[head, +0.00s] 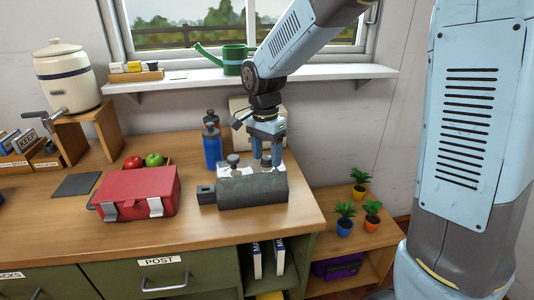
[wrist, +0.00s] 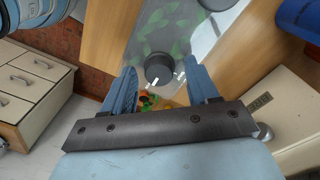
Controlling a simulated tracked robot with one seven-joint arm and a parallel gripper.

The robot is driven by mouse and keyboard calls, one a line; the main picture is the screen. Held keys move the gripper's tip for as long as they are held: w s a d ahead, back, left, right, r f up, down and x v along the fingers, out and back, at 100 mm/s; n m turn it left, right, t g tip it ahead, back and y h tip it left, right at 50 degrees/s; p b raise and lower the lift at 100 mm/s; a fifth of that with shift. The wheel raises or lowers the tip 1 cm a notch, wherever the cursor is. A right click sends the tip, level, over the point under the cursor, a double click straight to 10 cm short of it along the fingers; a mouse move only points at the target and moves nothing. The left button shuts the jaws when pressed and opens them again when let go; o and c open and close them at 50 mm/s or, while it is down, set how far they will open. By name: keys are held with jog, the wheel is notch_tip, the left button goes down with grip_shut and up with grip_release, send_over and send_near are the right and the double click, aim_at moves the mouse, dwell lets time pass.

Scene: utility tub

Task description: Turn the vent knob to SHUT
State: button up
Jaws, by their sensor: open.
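A grey utility tub (head: 252,192) with a pale, partly clear top stands near the right end of the wooden bench. In the wrist view, a dark round knob (wrist: 158,68) with a white pointer mark sits on the tub's green-patterned top. My gripper (head: 266,152) points down over the right part of the tub, with its fingers open. In the wrist view the fingers of my gripper (wrist: 162,84) are on either side of the knob, with gaps visible. I cannot read a SHUT label. A second knob (head: 233,160) stands to the left on the tub.
A red toolbox (head: 138,193) lies left of the tub. Blue bottles (head: 212,147) stand just behind it. A green watering can (head: 236,58) is on the window shelf. Small potted plants (head: 358,184) are on the lower shelf at right. Bench between toolbox and tub is mostly clear.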

jog(key=c, duration=1)
jog(key=shift+c, duration=0.2)
